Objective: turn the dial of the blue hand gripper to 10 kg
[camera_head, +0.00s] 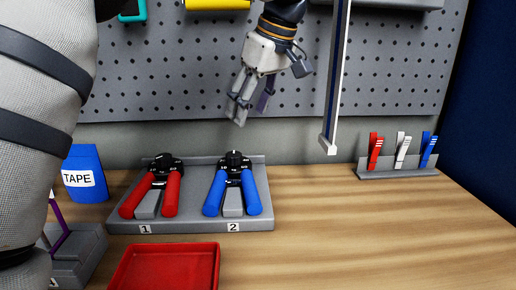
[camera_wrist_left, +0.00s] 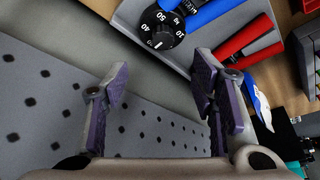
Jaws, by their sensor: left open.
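The blue hand gripper (camera_head: 251,192) lies in slot 2 of a grey holder (camera_head: 190,225), its blue handles toward me and its black dial (camera_head: 236,160) at the far end. In the left wrist view the dial (camera_wrist_left: 162,28) shows white numbers at the top, with part of a blue handle (camera_wrist_left: 208,10) beside it. I cannot tell which number is set. My left gripper (camera_head: 250,97) is open and empty, in the air above and behind the holder, before the pegboard. Its two fingers (camera_wrist_left: 163,98) are spread apart, clear of the dial. My right gripper is not in view.
A red hand gripper (camera_head: 172,193) lies in slot 1, close beside the blue one. A red tray (camera_head: 167,247) is in front. A blue TAPE box (camera_head: 84,176) stands left. A clip rack (camera_head: 397,173) stands right, and a white-and-blue strip (camera_head: 335,90) hangs nearby. The right tabletop is clear.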

